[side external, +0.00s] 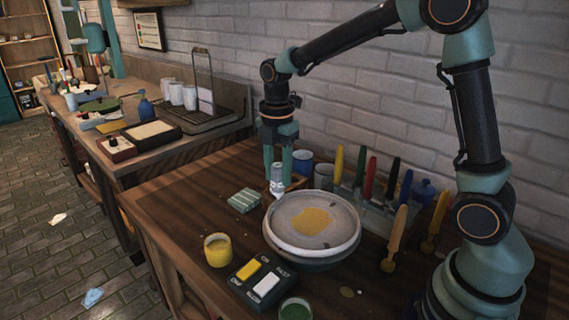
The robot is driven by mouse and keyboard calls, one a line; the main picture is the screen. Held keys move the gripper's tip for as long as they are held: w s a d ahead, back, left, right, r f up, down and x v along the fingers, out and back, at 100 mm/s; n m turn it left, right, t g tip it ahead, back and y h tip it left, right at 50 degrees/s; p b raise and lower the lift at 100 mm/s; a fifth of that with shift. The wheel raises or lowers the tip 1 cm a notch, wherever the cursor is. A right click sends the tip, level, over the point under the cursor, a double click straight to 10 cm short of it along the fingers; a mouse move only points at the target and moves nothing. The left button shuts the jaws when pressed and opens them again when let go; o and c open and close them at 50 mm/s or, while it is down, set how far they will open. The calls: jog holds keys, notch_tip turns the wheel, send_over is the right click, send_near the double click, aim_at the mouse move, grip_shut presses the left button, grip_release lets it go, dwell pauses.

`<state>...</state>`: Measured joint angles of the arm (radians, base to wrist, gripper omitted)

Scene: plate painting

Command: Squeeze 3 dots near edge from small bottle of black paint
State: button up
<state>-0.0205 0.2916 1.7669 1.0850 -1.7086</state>
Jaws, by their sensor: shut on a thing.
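My gripper (278,160) points down and is shut on a small pale bottle (277,181). The bottle is roughly upright, with its lower end close to the back left rim of the plate. I cannot tell whether it touches the rim, and the paint colour inside does not show. The round grey-white plate (341,222) rests on a darker round base, with a yellow-orange patch in its middle. A small dark mark shows on the plate near its front edge; I cannot tell if it is paint.
A yellow jar (217,250), a switch box (259,284) and a green pot (295,310) stand in front. A folded cloth (244,200) lies left of the plate. A rack of coloured tools (375,212) stands behind right. The table's left part is clear.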

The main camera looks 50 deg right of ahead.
aim_at(278, 186)
jog(key=shift+f, duration=0.2)
jog(key=shift+f, duration=0.4)
jog(key=shift+f, duration=0.65)
jog(key=shift+f, duration=0.35)
jog(key=shift+f, duration=0.35)
jog(key=shift+c, duration=0.3)
